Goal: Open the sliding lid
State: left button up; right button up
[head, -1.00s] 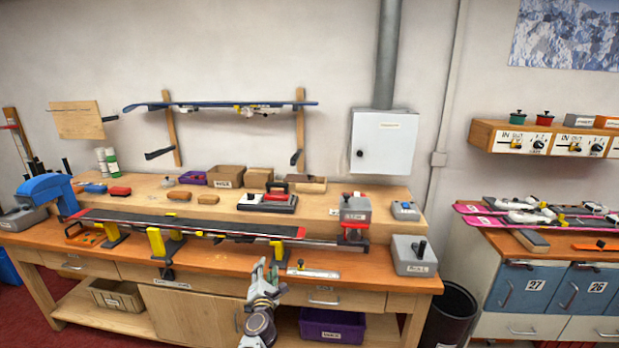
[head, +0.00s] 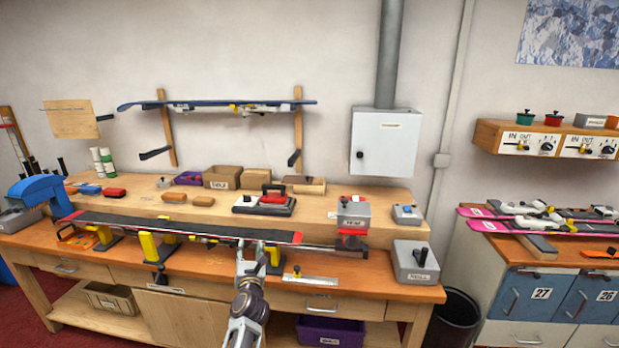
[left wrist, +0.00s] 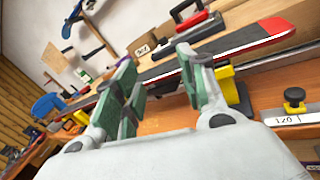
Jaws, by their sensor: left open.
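My left gripper (head: 257,246) is open and empty, in front of the ski at the bench's front edge. Its two green-padded fingers (left wrist: 160,88) stand apart in the left wrist view. A flat pale plate with a black and yellow knob (head: 297,271) lies on the bench right of the gripper; it also shows in the left wrist view (left wrist: 294,105). A grey box with a black knob (head: 416,262) stands at the bench's right end. I cannot tell which of these, if either, has the sliding lid. My right gripper is not in view.
A dark ski with red ends (head: 190,227) lies across yellow and black supports, close behind the gripper. A grey and red block (head: 353,220) stands at its right. Boxes and an iron-like tool (head: 265,203) sit on the raised shelf.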

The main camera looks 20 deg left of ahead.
aim_at(297, 180)
jog(key=i, duration=1.8)
